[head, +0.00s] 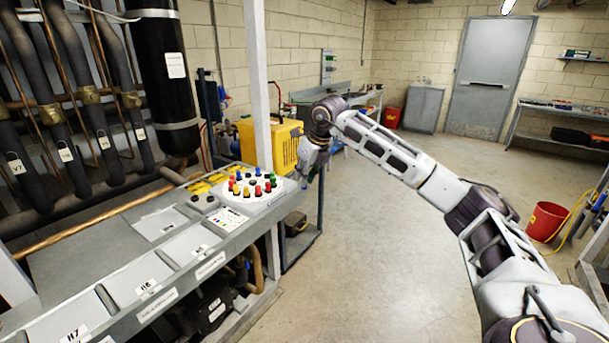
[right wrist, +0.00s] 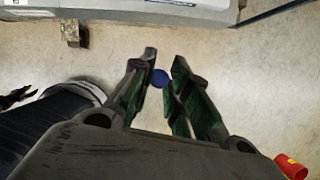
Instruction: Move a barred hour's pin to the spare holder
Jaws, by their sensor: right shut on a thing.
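A round white dial (head: 277,194) with a ring of red, yellow, green and blue pins sits at the right end of the grey rack ledge in the head view. My right gripper (head: 305,170) is just right of the dial, apart from its pins. In the right wrist view my right gripper (right wrist: 162,66) is shut on a blue pin (right wrist: 160,78), whose round end shows between the fingers over the floor. I cannot tell which part is the spare holder. My left gripper is not in view.
A grey post (head: 258,90) rises behind the dial, with a yellow machine (head: 284,143) beyond. A red bucket (head: 547,221) stands on the floor at right. The middle floor is clear.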

